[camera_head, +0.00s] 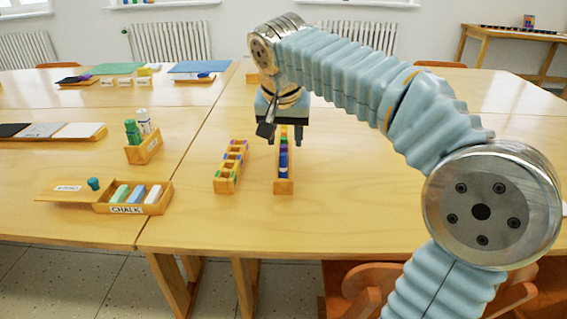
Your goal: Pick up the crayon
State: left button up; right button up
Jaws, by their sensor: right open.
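A narrow wooden tray (284,187) stands on the table below my right gripper. Small colored crayon-like pieces (284,160) lie in a row in it, blue nearest and green and purple farther back. They are too small to tell apart exactly. My right gripper (285,138) points down over the tray's far end, with its fingers apart on either side of the row and nothing seen between them. I cannot tell how high it is above the pieces. My left gripper is not in view.
A wooden rack (228,184) with colored marks stands just left of the tray. A chalk box (160,204) and a wooden holder with bottles (146,153) are farther left. My right arm spans the right side. The table front of the tray is clear.

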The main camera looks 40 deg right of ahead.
aim_at(283, 147)
jog(key=x, duration=0.5)
jog(key=shift+w+a+f, duration=0.1)
jog(key=shift+w+f, duration=0.05)
jog(key=shift+f, duration=0.05)
jog(key=shift+c, duration=0.5)
grip_shut()
